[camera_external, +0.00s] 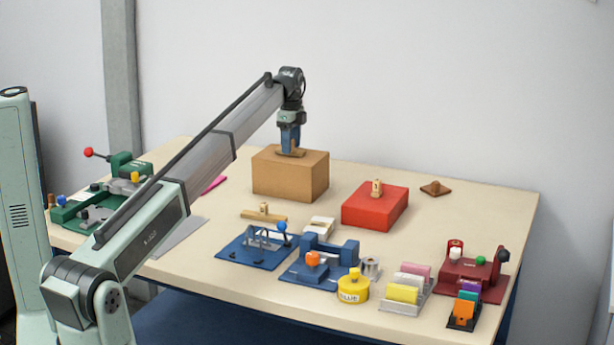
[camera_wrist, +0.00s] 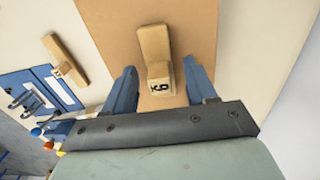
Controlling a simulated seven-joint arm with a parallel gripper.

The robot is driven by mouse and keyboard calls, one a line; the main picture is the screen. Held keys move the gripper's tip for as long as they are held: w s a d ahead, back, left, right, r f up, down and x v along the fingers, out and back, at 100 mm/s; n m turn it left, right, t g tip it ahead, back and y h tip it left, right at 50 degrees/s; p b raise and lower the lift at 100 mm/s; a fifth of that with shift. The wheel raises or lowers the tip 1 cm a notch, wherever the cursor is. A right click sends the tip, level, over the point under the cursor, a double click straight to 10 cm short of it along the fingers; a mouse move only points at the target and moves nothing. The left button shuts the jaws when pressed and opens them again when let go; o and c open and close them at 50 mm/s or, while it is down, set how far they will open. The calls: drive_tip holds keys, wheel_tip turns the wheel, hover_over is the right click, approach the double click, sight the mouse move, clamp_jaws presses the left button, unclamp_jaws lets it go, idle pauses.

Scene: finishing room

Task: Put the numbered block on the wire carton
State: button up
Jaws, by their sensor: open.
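My gripper (camera_external: 291,146) is open, low over the top of a brown carton (camera_external: 290,180). In the wrist view, a light wooden block with a dark mark like a number (camera_wrist: 160,84) is on the brown carton's top (camera_wrist: 200,30). My gripper's blue fingers (camera_wrist: 160,72) stand apart on either side of its marked end, with gaps visible. In the external view this block (camera_external: 292,153) is mostly hidden under the gripper. I cannot read a label telling which box is the wire carton.
A red box (camera_external: 365,212) stands to the right with a small wooden piece (camera_external: 376,187) on top. Another wooden piece (camera_external: 264,216) lies on the table in front, near blue fixtures (camera_external: 256,250). A dark brown piece (camera_external: 436,188) lies back right, with free table around it.

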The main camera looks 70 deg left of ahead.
wheel_tip(320, 180, up, 12)
idle(0.5)
